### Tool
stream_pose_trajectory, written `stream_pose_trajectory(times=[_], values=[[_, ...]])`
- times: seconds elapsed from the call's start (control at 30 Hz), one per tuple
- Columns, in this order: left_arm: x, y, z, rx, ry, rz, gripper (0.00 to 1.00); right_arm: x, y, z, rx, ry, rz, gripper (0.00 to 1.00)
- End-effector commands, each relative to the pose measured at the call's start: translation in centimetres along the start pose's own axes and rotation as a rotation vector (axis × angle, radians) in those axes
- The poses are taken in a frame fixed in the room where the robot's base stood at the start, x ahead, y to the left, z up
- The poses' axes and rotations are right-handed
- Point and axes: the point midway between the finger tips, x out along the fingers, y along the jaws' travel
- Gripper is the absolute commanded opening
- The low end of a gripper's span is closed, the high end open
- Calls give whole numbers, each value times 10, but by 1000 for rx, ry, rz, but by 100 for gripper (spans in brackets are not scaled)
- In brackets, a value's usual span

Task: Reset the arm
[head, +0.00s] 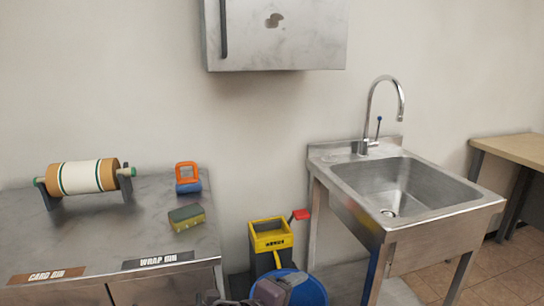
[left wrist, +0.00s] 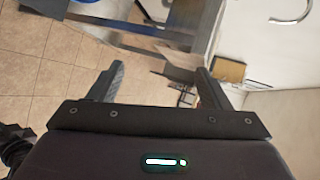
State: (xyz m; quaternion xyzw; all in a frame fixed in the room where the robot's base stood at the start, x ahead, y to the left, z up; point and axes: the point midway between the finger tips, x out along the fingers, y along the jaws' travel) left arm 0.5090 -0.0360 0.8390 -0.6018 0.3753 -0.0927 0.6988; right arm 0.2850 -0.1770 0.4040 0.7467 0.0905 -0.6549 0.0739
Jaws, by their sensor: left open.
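My left gripper (left wrist: 157,84) shows in the left wrist view with its two dark fingers spread wide and nothing between them. Past the fingers are the tiled floor (left wrist: 45,75) and a metal frame. In the head view I cannot make out either gripper for certain. A grey and dark shape at the bottom middle, over a blue round bucket, is too cut off to identify. My right gripper is not seen.
A metal counter (head: 100,235) on the left holds a roll on a stand (head: 82,178), an orange and blue item (head: 187,177) and a sponge (head: 186,217). A yellow bin (head: 270,236) and blue bucket (head: 308,291) stand beside a steel sink (head: 455,206). A cabinet (head: 300,35) hangs above.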

Motion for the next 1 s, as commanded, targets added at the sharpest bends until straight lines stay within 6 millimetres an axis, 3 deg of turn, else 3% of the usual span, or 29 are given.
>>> stream_pose_trajectory(times=[0.2,0.4,0.6,0.87,1.0], values=[[-43,73,40,-713,-265,105,71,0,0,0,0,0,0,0],[-97,153,65,-1229,-538,213,71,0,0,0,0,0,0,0],[-145,211,69,-1544,-756,290,71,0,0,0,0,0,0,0],[-204,268,59,-1842,-1019,366,71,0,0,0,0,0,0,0],[-175,301,63,-1820,-1015,396,71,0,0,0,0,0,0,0]])
